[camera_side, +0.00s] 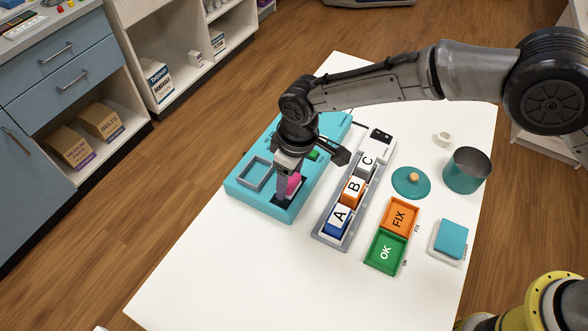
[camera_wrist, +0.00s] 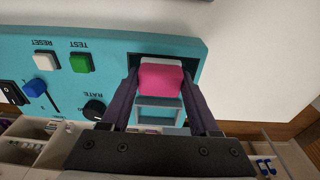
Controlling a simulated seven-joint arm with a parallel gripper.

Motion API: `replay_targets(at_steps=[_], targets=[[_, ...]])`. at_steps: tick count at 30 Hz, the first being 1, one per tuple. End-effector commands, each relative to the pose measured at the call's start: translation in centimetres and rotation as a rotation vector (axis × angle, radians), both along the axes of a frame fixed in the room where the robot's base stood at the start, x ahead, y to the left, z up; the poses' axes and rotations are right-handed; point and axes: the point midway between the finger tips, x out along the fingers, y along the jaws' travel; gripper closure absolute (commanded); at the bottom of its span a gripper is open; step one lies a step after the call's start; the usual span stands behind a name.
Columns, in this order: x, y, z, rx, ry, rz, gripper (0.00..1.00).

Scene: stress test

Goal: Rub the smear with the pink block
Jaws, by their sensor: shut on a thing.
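My gripper (camera_side: 288,190) points down over the teal panel box and is shut on the pink block (camera_side: 295,183). In the wrist view the pink block (camera_wrist: 160,80) sits between the two fingers (camera_wrist: 160,92), with a whitish strip along its far edge. The block is over a dark rectangular area (camera_wrist: 143,61) of the panel; I cannot tell whether it touches it. I cannot make out a smear; the block and fingers cover much of that dark area.
The teal panel box (camera_side: 262,204) carries a grey square frame (camera_side: 257,174), buttons and a knob (camera_wrist: 94,109). To its right stand a tray (camera_side: 327,240) of lettered blocks, orange FIX (camera_side: 399,216) and green OK (camera_side: 385,252) trays, and a teal pot (camera_side: 466,171). The table's front left is clear.

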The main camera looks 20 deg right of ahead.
Motion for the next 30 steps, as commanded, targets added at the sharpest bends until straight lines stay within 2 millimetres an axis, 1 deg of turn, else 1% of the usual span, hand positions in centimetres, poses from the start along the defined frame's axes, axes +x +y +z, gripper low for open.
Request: replay_targets(at_steps=[3,14,16,18,30], targets=[[-0.9,0.8,-0.1,-0.001,0.002,0.003,0.83],[-3.2,3.1,0.0,0.000,0.001,0.002,0.83],[-3.0,3.1,0.9,0.003,-0.001,0.000,0.83],[-3.0,3.0,2.4,0.003,-0.001,0.000,0.83],[-3.0,3.0,5.9,0.002,-0.001,0.000,0.83]])
